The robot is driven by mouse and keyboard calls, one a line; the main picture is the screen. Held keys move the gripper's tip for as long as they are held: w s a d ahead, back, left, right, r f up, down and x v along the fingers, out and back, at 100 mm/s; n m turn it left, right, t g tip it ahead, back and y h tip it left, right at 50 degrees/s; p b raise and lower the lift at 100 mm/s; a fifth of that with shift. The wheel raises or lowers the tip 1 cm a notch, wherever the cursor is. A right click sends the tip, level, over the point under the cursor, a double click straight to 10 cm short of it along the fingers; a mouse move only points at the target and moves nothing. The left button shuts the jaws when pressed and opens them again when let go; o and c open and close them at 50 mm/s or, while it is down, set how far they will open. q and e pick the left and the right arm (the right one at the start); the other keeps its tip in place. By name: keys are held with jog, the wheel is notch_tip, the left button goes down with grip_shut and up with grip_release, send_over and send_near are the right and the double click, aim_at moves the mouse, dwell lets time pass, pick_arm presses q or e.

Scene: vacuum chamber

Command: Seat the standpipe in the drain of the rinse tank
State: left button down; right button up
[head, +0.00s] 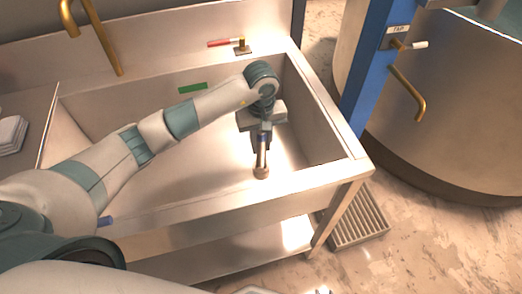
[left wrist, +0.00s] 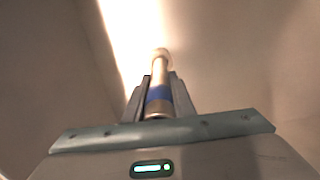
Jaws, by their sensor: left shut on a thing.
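My left gripper (head: 262,138) is inside the steel rinse tank (head: 130,190) and points down. It is shut on the standpipe (head: 262,158), a slim metal tube with a blue band and a wider brownish far end. In the left wrist view the standpipe (left wrist: 160,70) runs out from between the fingers of my left gripper (left wrist: 160,95), which close around the blue band. I cannot tell whether the pipe's end touches the tank floor. I see no drain opening in either view. My right gripper is not in view.
A brass faucet (head: 103,42) stands at the tank's back left. A red-handled valve (head: 241,47) sits on the back rim, and a green label (head: 193,88) is on the back wall. A blue post (head: 370,70) and large round vessel (head: 455,110) stand right. A floor grate (head: 358,222) lies below.

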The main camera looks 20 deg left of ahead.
aim_at(261, 151)
pick_arm(q)
jog(key=shift+f, duration=0.65)
notch_tip(261, 151, down, 2)
jog(key=shift+p, duration=0.55)
jog(key=shift+f, duration=0.25)
pick_arm(e)
jog(key=shift+s, duration=0.5)
pick_arm(q)
jog(key=shift+f, duration=0.15)
pick_arm(e)
jog(key=shift+f, duration=0.1)
pick_arm(q)
jog(key=shift+f+b, duration=0.15)
jog(key=shift+b, duration=0.15)
jog(key=c, duration=1.5)
grip_release()
pick_arm(e)
jog(key=shift+w+d, duration=0.1)
jog(key=shift+w, duration=0.15)
pick_arm(q)
jog(key=shift+r, duration=0.2)
pick_arm(e)
jog(key=shift+s+r, duration=0.1)
jog(key=shift+r, duration=0.1)
